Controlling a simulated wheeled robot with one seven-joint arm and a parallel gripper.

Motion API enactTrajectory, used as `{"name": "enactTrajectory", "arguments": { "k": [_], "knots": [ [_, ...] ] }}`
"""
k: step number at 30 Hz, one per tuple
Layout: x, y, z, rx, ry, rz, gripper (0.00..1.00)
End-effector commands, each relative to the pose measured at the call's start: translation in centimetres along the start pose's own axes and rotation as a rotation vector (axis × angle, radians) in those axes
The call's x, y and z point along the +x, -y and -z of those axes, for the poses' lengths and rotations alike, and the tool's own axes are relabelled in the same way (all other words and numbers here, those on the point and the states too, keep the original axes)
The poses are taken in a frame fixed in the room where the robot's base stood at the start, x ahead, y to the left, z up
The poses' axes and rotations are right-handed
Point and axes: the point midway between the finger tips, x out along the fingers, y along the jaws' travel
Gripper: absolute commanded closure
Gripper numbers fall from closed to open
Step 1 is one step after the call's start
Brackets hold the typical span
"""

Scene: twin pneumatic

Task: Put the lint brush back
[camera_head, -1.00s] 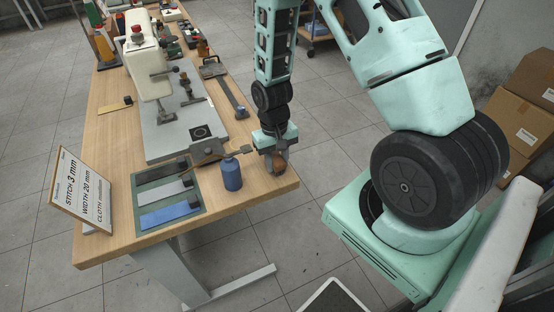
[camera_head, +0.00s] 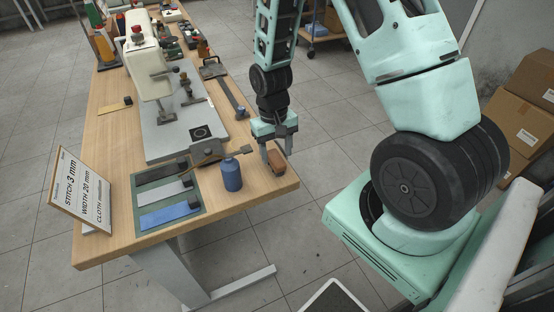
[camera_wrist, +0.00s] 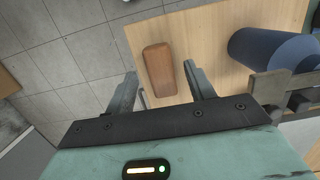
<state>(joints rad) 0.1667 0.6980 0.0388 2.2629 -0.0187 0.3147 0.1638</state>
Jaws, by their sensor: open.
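A brown wooden block, seemingly the lint brush (camera_head: 277,161), lies on the near right corner of the wooden table (camera_head: 250,196). It also shows in the wrist view (camera_wrist: 159,70), in line with the gap between my fingers. My gripper (camera_head: 277,152) is open just above the block, pointing down, with one finger towards each side. In the wrist view my gripper (camera_wrist: 160,82) shows nothing held between its fingers. The block's underside is hidden.
A blue bottle or spool (camera_head: 231,174) stands close left of the block. A dark clamp-like tool (camera_head: 208,151) lies behind it. Left are a mat with cloth strips (camera_head: 168,215), a sign (camera_head: 82,193) and a sewing machine (camera_head: 146,57). The table edge is close by.

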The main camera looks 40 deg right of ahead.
Motion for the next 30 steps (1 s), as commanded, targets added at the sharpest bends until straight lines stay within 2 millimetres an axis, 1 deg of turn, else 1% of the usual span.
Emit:
{"name": "enactTrajectory", "arguments": {
  "k": [1, 6, 10, 15, 17, 19, 20, 21, 22, 23, 24, 26, 27, 30],
  "knots": [
    [-1.1, 0.0, 0.1, 0.000, -0.007, 0.001, 0.46],
    [-4.6, 0.0, 0.1, -0.001, -0.007, 0.001, 0.46],
    [-6.7, 0.0, 0.1, -0.002, -0.004, 0.001, 0.46],
    [-8.2, 0.2, 0.0, -0.006, -0.002, 0.001, 0.46],
    [-8.8, 1.0, -0.5, -0.030, -0.006, 0.003, 0.46],
    [-10.0, 3.3, -1.7, -0.097, -0.017, 0.010, 0.46],
    [-10.6, 4.7, -2.6, -0.140, -0.024, 0.013, 0.46],
    [-11.6, 6.7, -4.1, -0.209, -0.035, 0.017, 0.46],
    [-12.2, 8.3, -5.5, -0.268, -0.043, 0.020, 0.46],
    [-13.0, 9.9, -7.0, -0.328, -0.053, 0.022, 0.46],
    [-13.8, 11.7, -9.4, -0.414, -0.064, 0.024, 0.46],
    [-14.8, 13.9, -12.9, -0.538, -0.080, 0.021, 0.46],
    [-15.3, 15.0, -15.3, -0.616, -0.090, 0.019, 0.46],
    [-16.1, 16.4, -20.2, -0.782, -0.112, 0.007, 0.46]
  ]
}}
